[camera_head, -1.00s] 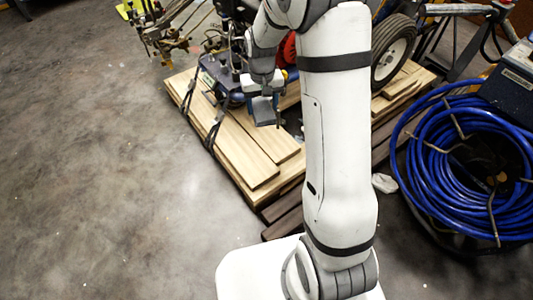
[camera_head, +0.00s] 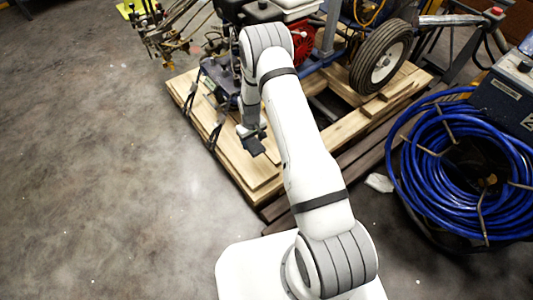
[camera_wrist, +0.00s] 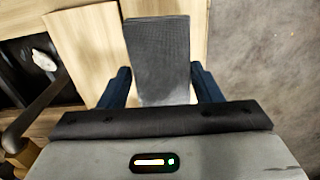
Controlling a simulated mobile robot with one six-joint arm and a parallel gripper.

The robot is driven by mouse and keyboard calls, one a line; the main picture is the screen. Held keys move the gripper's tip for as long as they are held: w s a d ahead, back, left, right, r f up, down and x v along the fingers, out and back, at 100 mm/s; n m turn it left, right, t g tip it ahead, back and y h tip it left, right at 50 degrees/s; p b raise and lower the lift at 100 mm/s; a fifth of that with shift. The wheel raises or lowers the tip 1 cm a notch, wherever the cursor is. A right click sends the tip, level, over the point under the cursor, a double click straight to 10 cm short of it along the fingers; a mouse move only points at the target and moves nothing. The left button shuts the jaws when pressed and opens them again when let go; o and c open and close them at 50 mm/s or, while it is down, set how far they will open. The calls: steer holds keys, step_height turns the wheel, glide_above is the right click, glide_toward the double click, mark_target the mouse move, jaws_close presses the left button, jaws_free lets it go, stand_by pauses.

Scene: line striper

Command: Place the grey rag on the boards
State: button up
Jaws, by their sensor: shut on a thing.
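The grey rag (camera_wrist: 158,45) is a dark grey rectangle between the two fingers of my gripper (camera_wrist: 160,75) in the wrist view. My gripper is shut on it. In the head view my gripper (camera_head: 251,133) points down over the front left part of the boards, with the dark rag (camera_head: 256,147) at its tip. The pale wooden boards (camera_head: 262,175) lie in a stack on the floor. They also show behind the rag in the wrist view (camera_wrist: 85,35). I cannot tell whether the rag touches the boards.
A wheeled machine with a black tyre (camera_head: 372,68) stands on the back of the boards. Dark straps (camera_head: 215,135) cross their left side. A blue hose coil (camera_head: 415,185) lies at the right. The grey floor (camera_head: 90,180) at the left is clear.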

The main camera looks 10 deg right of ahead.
mark_target(254, 162)
step_height(254, 162, down, 12)
steer(key=b, duration=0.3)
steer(key=shift+r, duration=0.2)
steer(key=shift+f, duration=0.1)
steer(key=shift+f, duration=0.15)
steer(key=o, duration=1)
steer(key=shift+c, duration=0.2)
